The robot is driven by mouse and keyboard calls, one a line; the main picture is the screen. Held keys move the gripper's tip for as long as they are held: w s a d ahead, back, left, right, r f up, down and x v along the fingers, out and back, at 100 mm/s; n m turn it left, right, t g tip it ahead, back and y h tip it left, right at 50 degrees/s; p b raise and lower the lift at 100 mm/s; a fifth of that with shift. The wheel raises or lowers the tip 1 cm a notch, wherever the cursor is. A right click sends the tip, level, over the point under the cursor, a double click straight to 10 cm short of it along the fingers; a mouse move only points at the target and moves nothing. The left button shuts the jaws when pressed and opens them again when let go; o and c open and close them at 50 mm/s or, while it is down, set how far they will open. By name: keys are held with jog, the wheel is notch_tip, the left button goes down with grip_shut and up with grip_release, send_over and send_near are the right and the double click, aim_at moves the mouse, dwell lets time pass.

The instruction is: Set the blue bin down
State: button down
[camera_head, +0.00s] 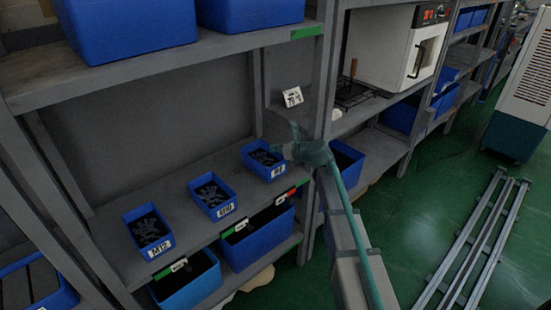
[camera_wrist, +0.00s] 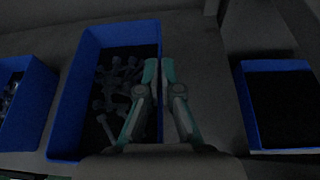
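A small blue bin (camera_head: 278,174), its front label seeming to read M8, is at the right end of the shelf row in the head view. It holds dark bolts. In the wrist view the same bin (camera_wrist: 72,110) fills the middle left. My gripper (camera_head: 287,150) is at the bin's right side. In the wrist view my gripper's fingertips (camera_wrist: 160,68) are close together on either side of the bin's right wall, apparently pinching it. The bin looks level. I cannot tell whether its base touches the shelf, as its underside is hidden.
Blue bins labelled M10 (camera_head: 224,212) and M12 (camera_head: 158,248) stand to the left on the grey shelf (camera_head: 185,245). A grey upright (camera_head: 326,75) is close on the right, with another blue bin (camera_head: 345,178) beyond it. A small white sign (camera_head: 292,97) is behind.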

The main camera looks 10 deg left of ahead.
aim_at(276, 156)
jog(key=shift+f, duration=1.8)
jog(key=c, duration=1.8)
grip_release()
jog(key=shift+f, duration=0.15)
jog(key=o, duration=0.5)
jog(key=v, duration=1.2)
jog(key=shift+r, duration=0.2)
